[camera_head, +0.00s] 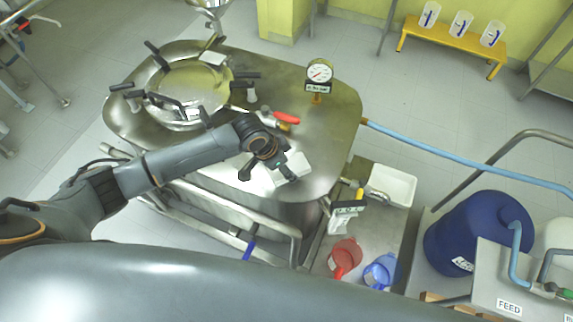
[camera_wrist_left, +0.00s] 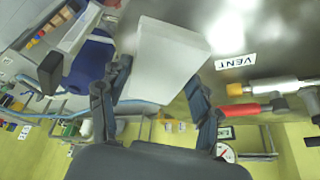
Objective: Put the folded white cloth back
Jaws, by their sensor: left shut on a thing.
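The folded white cloth (camera_head: 294,168) is a small pale block at the front right edge of the steel vessel top. My left gripper (camera_head: 265,164) comes in from the left over that edge and is shut on the cloth. In the left wrist view the cloth (camera_wrist_left: 168,52) sits between the two dark fingers of my left gripper (camera_wrist_left: 158,80), its far part sticking out beyond them. Whether the cloth touches the steel beneath cannot be told. My right gripper is not in view.
The steel vessel top (camera_head: 325,130) carries a red-handled valve (camera_head: 286,118), a gauge (camera_head: 319,72) and a round hatch (camera_head: 188,92). Right of it, a low steel shelf holds a white tray (camera_head: 391,186), a spray bottle (camera_head: 345,214), a red jug (camera_head: 345,257) and a blue jug (camera_head: 380,270).

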